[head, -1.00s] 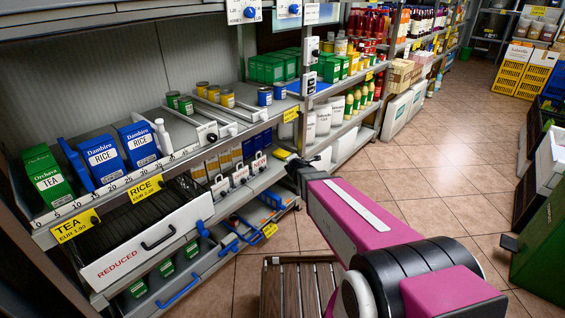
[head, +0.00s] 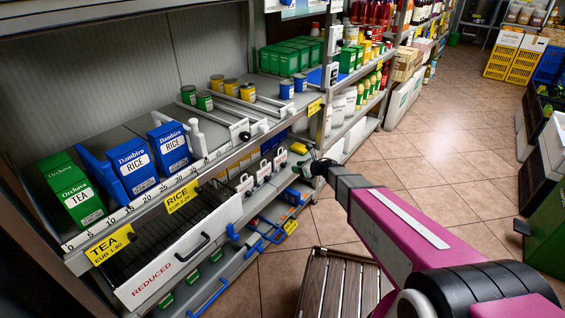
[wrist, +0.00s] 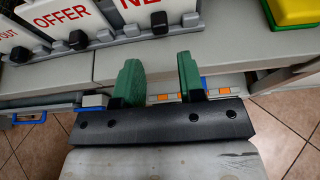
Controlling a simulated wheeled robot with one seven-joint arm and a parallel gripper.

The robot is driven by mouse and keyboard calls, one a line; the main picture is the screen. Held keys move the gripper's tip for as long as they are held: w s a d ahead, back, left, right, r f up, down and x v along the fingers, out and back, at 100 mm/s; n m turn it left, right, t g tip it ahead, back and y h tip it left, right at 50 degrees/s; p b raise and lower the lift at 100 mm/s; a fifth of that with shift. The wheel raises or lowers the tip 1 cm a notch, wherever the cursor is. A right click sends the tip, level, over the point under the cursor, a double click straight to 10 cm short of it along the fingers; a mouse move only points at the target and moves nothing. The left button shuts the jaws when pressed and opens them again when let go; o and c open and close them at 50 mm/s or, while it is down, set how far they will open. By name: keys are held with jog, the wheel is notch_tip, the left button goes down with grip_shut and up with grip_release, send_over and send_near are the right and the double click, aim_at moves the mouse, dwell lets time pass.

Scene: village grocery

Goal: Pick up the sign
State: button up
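Three white signs stand in a row in grey holders on the middle shelf. In the wrist view, the OFFER sign (wrist: 68,24) is at upper left and a sign starting "NE" (wrist: 150,8) is at top centre, cut off. A third, ending "OUT" (wrist: 12,38), is at the left edge. In the head view the row shows with the near sign (head: 245,185), middle sign (head: 263,172) and far sign (head: 281,158). My gripper (wrist: 158,76) has its two green fingers apart with nothing between them, below the "NE" sign at the shelf edge. The head view shows it (head: 308,168) right of the signs.
A yellow-and-green item (wrist: 292,12) lies on the shelf right of the signs. Blue-handled items (head: 250,240) sit on the lower shelf. A drawer marked REDUCED (head: 180,262) juts out at left.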

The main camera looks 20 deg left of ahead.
aim_at(285, 166)
jog(key=x, duration=0.7)
jog(key=shift+w+a+r, duration=0.15)
jog(key=shift+a, duration=0.1)
grip_shut()
